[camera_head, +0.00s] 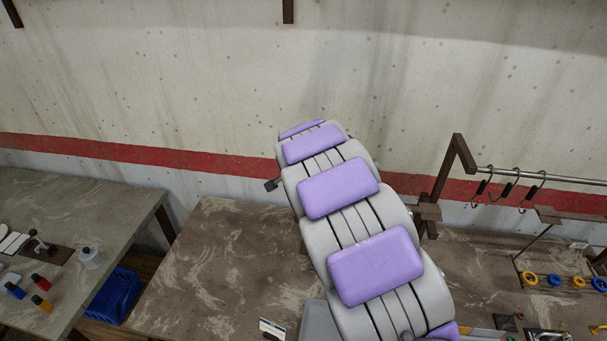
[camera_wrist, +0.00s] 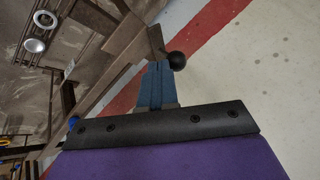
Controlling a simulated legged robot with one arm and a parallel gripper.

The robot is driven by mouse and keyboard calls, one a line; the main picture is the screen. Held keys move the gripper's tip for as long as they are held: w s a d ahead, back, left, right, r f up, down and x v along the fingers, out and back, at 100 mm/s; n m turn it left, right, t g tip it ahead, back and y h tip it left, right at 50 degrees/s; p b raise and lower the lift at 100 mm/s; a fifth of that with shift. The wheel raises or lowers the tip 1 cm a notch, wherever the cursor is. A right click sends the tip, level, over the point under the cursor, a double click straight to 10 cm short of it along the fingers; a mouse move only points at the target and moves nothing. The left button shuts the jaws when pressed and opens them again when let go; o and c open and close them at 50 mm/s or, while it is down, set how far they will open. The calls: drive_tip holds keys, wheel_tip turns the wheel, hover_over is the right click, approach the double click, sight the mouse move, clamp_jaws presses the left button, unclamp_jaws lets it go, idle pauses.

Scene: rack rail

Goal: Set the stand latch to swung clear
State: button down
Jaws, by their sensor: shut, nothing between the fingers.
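In the wrist view a round black knob (camera_wrist: 176,60) sits at the end of a short brown piece by a long brown beam (camera_wrist: 122,62); it looks like the stand latch's handle. My gripper (camera_wrist: 159,68) has its blue fingers shut and empty, with the tips just beside the knob. I cannot tell whether they touch it. In the head view the brown stand (camera_head: 456,160) carries a metal rail (camera_head: 550,177). My grey and purple arm covers the middle there and hides my fingers. The latch's position cannot be made out clearly.
Several hooks (camera_head: 511,186) hang on the rail. Yellow and blue rings (camera_head: 554,281) lie at the right of the brown table (camera_head: 215,240). A second table (camera_head: 95,205) with small bottles is on the left, with a blue crate (camera_head: 118,296) below. The brown table's left part is mostly clear.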

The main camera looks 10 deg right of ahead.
drive_tip(key=shift+w+a+r+m+h, duration=0.1)
drive_tip(key=shift+w+a+m+h, duration=0.25)
drive_tip(key=shift+m, duration=0.15)
drive_tip(key=shift+w+a, duration=0.25)
drive_tip(key=shift+a, duration=0.3)
drive_tip(key=w+a+m+g+h+b, duration=0.1)
drive_tip(key=w+a+m+h+b, duration=0.1)
drive_tip(key=w+a+m+b, duration=0.2)
drive_tip(key=shift+w+m+b, duration=0.3)
drive_tip(key=shift+w+b, duration=0.5)
drive_tip(key=shift+w, duration=0.3)
drive_tip(key=shift+w+h, duration=0.1)
drive_tip(key=shift+h, duration=0.15)
drive_tip(key=shift+d+b, duration=0.1)
drive_tip(key=shift+b, duration=0.25)
